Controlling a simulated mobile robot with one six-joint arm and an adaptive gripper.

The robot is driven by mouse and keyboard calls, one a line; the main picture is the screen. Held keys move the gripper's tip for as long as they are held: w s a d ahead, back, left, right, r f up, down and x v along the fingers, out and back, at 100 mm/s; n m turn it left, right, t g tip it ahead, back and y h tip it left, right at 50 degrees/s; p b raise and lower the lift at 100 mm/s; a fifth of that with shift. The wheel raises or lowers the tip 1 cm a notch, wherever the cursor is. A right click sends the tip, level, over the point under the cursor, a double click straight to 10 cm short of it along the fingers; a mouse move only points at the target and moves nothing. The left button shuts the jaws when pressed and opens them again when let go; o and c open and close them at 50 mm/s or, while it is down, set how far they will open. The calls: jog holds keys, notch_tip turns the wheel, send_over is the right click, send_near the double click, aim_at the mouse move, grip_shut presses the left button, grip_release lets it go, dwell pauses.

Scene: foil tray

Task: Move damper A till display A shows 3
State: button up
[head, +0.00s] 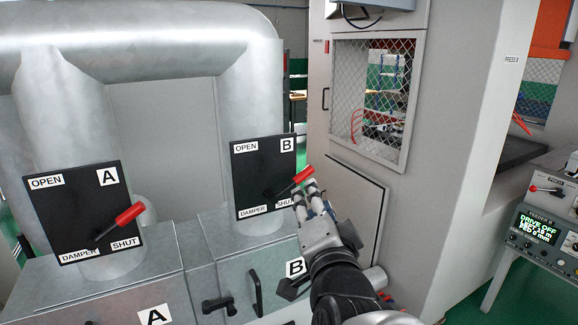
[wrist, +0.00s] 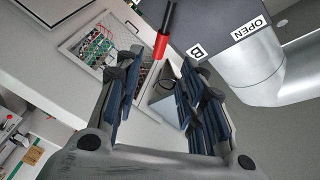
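Damper A is a black plate (head: 75,205) on the left duct in the head view, marked OPEN at the top and SHUT at the lower right. Its red-handled lever (head: 130,213) points right and slightly up, just above the SHUT label. My gripper (head: 306,193) is away from it to the right, beside damper B's red handle (head: 303,174). In the wrist view my gripper (wrist: 162,58) is open, with damper B's red handle (wrist: 164,36) just beyond the fingertips. Contact cannot be told. I cannot make out a display marked A.
Damper B's plate (head: 262,170) is on the right duct. Metal boxes marked A (head: 155,316) and B (head: 294,267) stand below, with a handle on the front. A cabinet with a mesh window (head: 368,100) stands behind.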

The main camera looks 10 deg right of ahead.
aim_at(304, 177)
jog(key=w, duration=0.3)
jog(key=w+p, duration=0.1)
jog(key=w, duration=0.3)
jog(key=w+p, duration=0.1)
jog(key=w, duration=0.3)
jog(key=shift+d, duration=0.35)
jog(key=shift+s, duration=0.1)
grip_shut()
